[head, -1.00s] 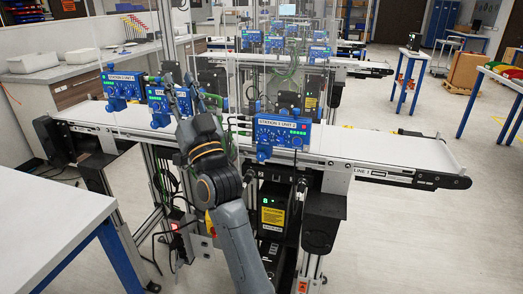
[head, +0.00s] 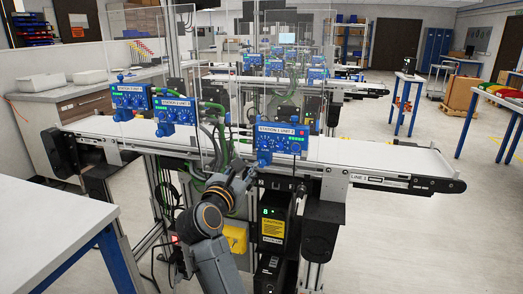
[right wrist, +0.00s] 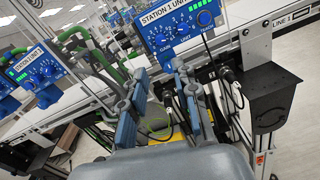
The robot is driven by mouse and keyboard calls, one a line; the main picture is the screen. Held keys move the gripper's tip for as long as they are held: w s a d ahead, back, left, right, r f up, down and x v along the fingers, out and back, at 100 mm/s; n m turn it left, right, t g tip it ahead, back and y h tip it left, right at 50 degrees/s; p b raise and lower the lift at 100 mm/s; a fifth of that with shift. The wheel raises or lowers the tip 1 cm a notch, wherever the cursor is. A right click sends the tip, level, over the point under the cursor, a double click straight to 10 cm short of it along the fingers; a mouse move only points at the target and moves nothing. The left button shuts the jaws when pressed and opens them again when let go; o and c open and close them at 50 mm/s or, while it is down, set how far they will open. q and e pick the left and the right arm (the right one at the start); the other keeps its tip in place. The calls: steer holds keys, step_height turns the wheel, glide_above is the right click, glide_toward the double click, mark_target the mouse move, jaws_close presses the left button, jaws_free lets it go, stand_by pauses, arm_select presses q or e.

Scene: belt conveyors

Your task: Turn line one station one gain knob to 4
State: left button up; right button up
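The blue Station 1 panel (head: 283,141) is mounted on the front edge of the conveyor, with a row of knobs and a lit display. In the right wrist view the panel (right wrist: 180,25) is at the top, its unit number unclear. A knob above a label reading like GAIN (right wrist: 164,56) is at its lower left; its setting is too small to read. My right gripper (head: 243,178) is below and left of this panel. In the wrist view the gripper (right wrist: 163,80) has its fingers apart, with nothing between them, short of the panel. My left gripper is not seen.
Green and grey hoses (right wrist: 110,75) run beside the fingers. The conveyor belt (head: 375,152) is empty. A white table (head: 45,215) stands at the front left.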

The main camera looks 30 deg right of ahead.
mark_target(263, 145)
steer(key=x, duration=1.3)
steer(key=shift+w+d+b, duration=0.1)
steer(key=shift+d+b, duration=0.05)
steer(key=shift+b, duration=0.15)
jaws_close()
